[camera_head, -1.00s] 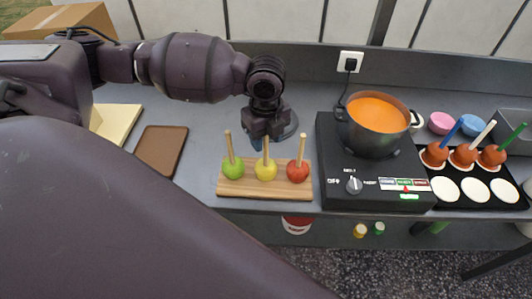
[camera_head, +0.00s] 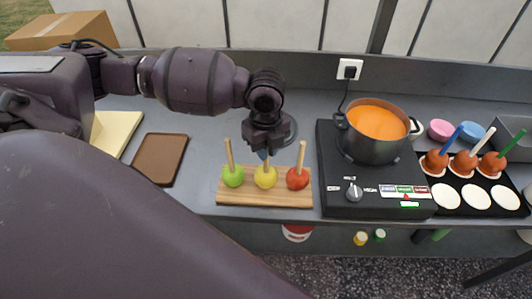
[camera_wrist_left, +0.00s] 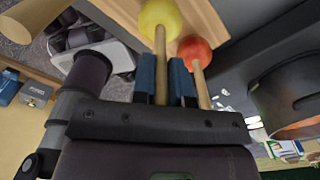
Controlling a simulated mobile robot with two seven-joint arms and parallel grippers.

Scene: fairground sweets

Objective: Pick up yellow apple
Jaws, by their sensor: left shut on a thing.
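The yellow apple (camera_head: 265,177) stands upright on its stick-up end on the wooden board (camera_head: 240,198), between the green apple (camera_head: 232,176) and the red apple (camera_head: 297,178). My left gripper (camera_head: 264,154) is right above it, shut on its wooden stick. In the left wrist view, the blue fingers (camera_wrist_left: 165,82) flank the stick, with the yellow apple (camera_wrist_left: 160,14) beyond them and the red apple (camera_wrist_left: 196,50) beside it. The upper part of the stick is hidden by the gripper in the head view. My right gripper is not in view.
A hot plate (camera_head: 345,200) with a pot of orange liquid (camera_head: 375,124) stands right of the board. Further right is a black tray (camera_head: 480,205) with coated apples. A brown tray (camera_head: 160,158) lies on the left. The counter between brown tray and board is clear.

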